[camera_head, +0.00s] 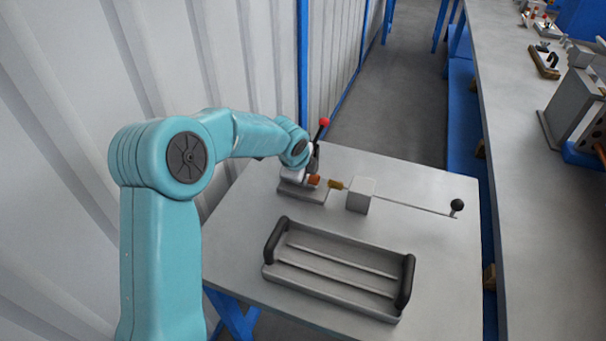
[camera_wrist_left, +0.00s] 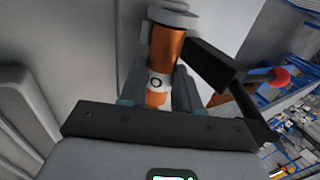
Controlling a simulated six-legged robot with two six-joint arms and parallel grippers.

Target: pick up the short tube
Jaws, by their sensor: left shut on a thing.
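The short tube is copper-orange with a pale band and a dark ring mark; in the left wrist view the tube (camera_wrist_left: 166,48) runs away between my fingers, its far end at a grey round piece. In the head view a small orange part of the tube (camera_head: 314,180) shows at the clamp fixture (camera_head: 303,193). My left gripper (camera_head: 308,173) is at that fixture, shut on the tube; its fingers also show in the left wrist view (camera_wrist_left: 156,100). I cannot tell whether the tube is lifted clear of the fixture. My right gripper is not in view.
A red-knobbed lever (camera_head: 323,123) rises beside my gripper. To the right are a brass tip (camera_head: 335,184), a grey block (camera_head: 360,196) and a rod with a black knob (camera_head: 457,205). A grey tray (camera_head: 335,270) with black handles lies in front. A corrugated wall stands left.

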